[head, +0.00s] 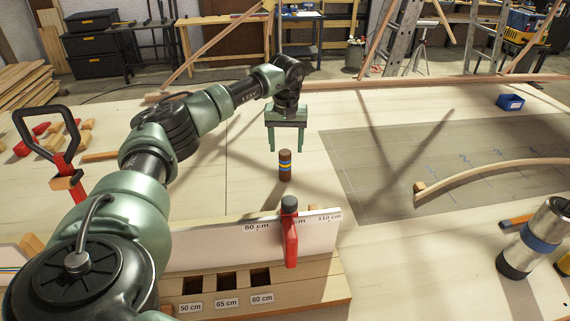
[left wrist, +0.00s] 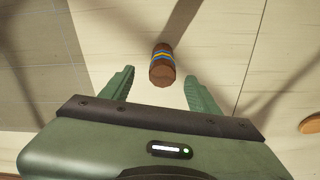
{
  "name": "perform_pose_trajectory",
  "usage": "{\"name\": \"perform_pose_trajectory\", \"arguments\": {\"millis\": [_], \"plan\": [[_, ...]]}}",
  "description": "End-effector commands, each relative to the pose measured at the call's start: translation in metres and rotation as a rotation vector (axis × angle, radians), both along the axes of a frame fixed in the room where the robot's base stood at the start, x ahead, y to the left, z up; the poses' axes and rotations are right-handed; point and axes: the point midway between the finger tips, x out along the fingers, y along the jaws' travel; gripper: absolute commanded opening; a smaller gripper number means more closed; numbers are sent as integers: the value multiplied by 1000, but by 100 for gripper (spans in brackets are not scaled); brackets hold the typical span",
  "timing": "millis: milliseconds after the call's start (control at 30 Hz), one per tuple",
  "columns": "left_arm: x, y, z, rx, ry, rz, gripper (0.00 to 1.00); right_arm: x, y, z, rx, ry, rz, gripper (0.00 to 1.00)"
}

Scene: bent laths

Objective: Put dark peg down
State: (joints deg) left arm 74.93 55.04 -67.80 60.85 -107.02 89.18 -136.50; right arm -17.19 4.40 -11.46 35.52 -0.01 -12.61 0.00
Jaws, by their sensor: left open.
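The dark peg (head: 285,166) is a brown cylinder with blue and yellow bands. It stands upright on the pale worktop in the middle of the head view. My left gripper (head: 287,150) is open and empty, with its fingers pointing down, above and apart from the peg. In the left wrist view the peg (left wrist: 162,66) shows between and just beyond the two spread fingertips (left wrist: 158,80). My right gripper is in neither view.
A wooden rack (head: 240,283) with slots labelled 50, 65 and 80 cm stands in front of the peg. A red clamp (head: 290,240) grips its white board. A bent lath (head: 490,171) lies over the grey mat (head: 370,160). A steel flask (head: 541,235) stands at right.

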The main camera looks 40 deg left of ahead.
Motion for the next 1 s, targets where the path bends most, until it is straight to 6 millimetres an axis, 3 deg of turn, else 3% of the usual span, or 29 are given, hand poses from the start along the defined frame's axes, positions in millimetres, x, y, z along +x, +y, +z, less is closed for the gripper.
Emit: {"name": "perform_pose_trajectory", "arguments": {"millis": [100, 233, 533, 567, 767, 1000], "plan": [[0, 4, -16, 0, 6, 1, 61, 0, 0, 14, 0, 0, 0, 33], [2, 5, -33, -1, 3, 2, 61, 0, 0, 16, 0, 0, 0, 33], [3, 6, -40, 0, 0, 3, 61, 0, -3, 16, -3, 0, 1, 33], [3, 6, -40, 0, 0, 3, 56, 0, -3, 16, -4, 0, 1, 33], [3, 6, -40, 0, 0, 3, 0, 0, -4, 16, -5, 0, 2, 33], [3, 6, -39, 0, 0, 3, 0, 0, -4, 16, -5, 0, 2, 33]]}}
